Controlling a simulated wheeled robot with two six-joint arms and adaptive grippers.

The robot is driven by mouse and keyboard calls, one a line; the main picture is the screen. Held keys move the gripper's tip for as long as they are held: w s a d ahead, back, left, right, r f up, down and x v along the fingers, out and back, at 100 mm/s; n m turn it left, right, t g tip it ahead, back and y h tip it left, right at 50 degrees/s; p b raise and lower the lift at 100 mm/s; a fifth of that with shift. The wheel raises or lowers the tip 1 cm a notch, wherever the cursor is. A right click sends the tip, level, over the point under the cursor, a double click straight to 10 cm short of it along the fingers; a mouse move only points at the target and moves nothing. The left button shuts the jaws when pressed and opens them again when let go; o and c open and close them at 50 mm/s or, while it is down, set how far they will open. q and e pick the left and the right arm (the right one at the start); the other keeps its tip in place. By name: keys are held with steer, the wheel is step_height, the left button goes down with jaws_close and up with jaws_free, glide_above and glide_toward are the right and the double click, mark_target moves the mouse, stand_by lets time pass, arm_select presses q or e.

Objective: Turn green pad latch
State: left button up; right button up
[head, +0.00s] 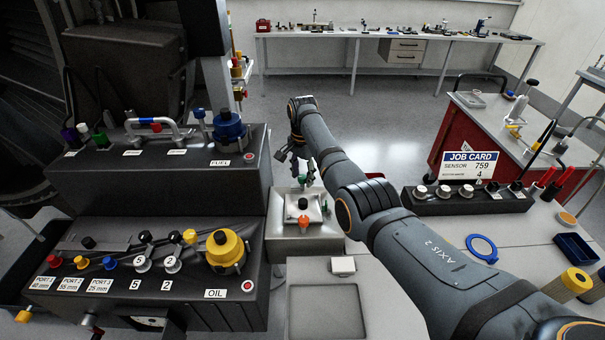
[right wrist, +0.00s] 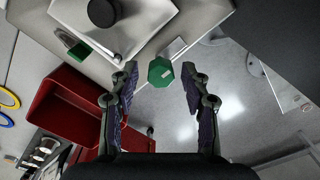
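A smaller green block (right wrist: 78,49) lies on the box's pale top panel, to the left. In the head view, the grey box (head: 280,246) stands right of the dark console, with green parts (head: 302,181) on it. I cannot tell for sure which green part is the latch. My right gripper (head: 297,168) is open and empty above the box's far side. My left gripper is out of view.
A dark stepped console (head: 180,196) with knobs and a yellow OIL cap (head: 225,249) stands left. An orange knob (head: 303,220) is on the grey box. A red cart (head: 440,140) and a job card (head: 468,165) are right. Open floor lies beyond the box.

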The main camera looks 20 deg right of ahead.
steer(key=c, duration=0.7)
jaws_close()
steer(key=shift+r, duration=0.1)
steer(key=shift+r+n+p, duration=0.15)
steer(key=shift+n+p, duration=0.8)
steer(key=shift+n, duration=0.25)
steer(key=n+p, duration=0.1)
steer(key=n, duration=0.2)
steer(key=shift+n+p, duration=0.3)
steer(key=shift+n, duration=0.1)
steer(key=n+p, duration=0.1)
steer(key=n, duration=1)
steer(key=shift+n, duration=0.3)
